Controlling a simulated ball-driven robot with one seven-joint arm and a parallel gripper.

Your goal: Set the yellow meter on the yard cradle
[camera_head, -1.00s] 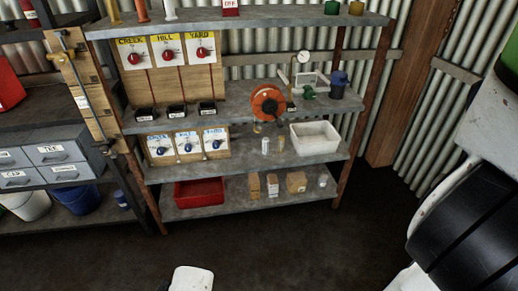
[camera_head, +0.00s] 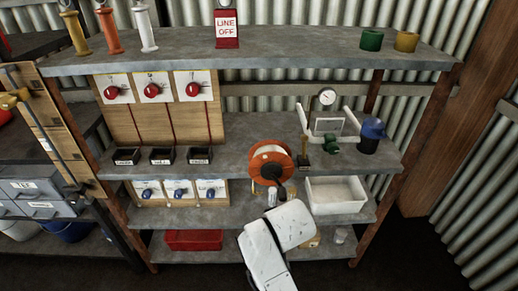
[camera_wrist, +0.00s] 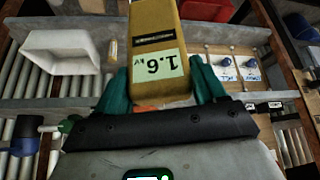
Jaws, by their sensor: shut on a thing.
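The yellow meter (camera_wrist: 150,38) with a pale "1.6 kV" label fills the middle of the wrist view. My gripper (camera_wrist: 162,82) is shut on it, teal fingers on both sides. In the head view my white arm covers the gripper and meter, in front of the shelves right of centre. Three small black cradles stand in a row on the middle shelf below the red-knob panels. The rightmost cradle (camera_head: 197,155), below the panel labelled YARD earlier, is the yard cradle; it looks empty. Its own label is too blurred to read. The cradles are left of my arm.
An orange reel (camera_head: 271,164) stands on the middle shelf right of the cradles, close behind my arm. A gauge frame (camera_head: 328,120) and a blue-topped jar (camera_head: 370,136) are further right. A white tub (camera_head: 337,195) and blue-knob panels (camera_head: 180,191) are one shelf lower.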

